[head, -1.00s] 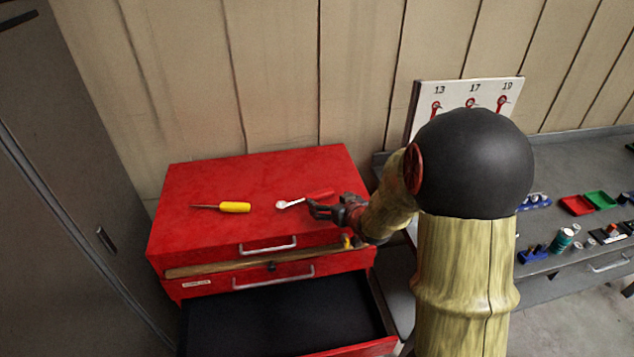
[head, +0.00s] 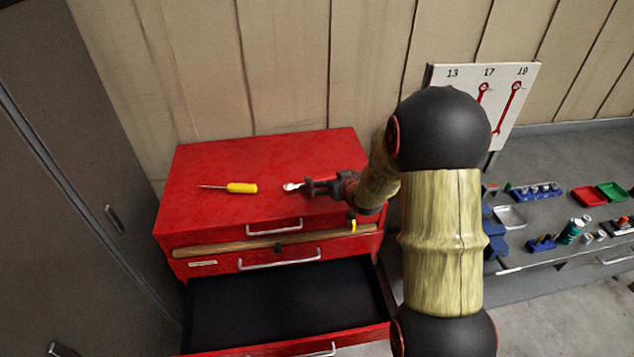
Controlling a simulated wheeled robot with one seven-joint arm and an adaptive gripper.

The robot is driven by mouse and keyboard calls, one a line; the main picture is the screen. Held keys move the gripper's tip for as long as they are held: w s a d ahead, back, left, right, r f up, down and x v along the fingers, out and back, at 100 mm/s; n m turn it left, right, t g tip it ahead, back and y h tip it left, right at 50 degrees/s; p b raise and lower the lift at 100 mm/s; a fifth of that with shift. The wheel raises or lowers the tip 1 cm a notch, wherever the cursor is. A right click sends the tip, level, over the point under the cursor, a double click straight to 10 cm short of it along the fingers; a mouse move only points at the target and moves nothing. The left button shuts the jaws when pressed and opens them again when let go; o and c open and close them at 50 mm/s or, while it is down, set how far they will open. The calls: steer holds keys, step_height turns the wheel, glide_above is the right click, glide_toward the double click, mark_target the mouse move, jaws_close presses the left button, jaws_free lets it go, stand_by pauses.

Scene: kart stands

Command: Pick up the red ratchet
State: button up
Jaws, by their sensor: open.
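The red ratchet lies on top of the red tool chest (head: 240,153). Only its silver head (head: 292,187) shows clearly in the head view, just left of my fingertips; its red handle is mostly hidden behind my gripper. My gripper (head: 309,187) is open and reaches in from the right, low over the ratchet. I cannot tell whether the fingers touch it or whether the handle lies between them.
A yellow screwdriver (head: 240,188) lies left on the chest top. A wooden handle (head: 250,242) runs along the chest front. A drawer (head: 285,310) stands open below. A board with red wrenches (head: 460,92) and a grey bench (head: 575,165) are at the right.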

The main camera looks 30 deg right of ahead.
steer(key=shift+c, duration=0.9)
steer(key=c, duration=1.1)
steer(key=shift+c, duration=0.7)
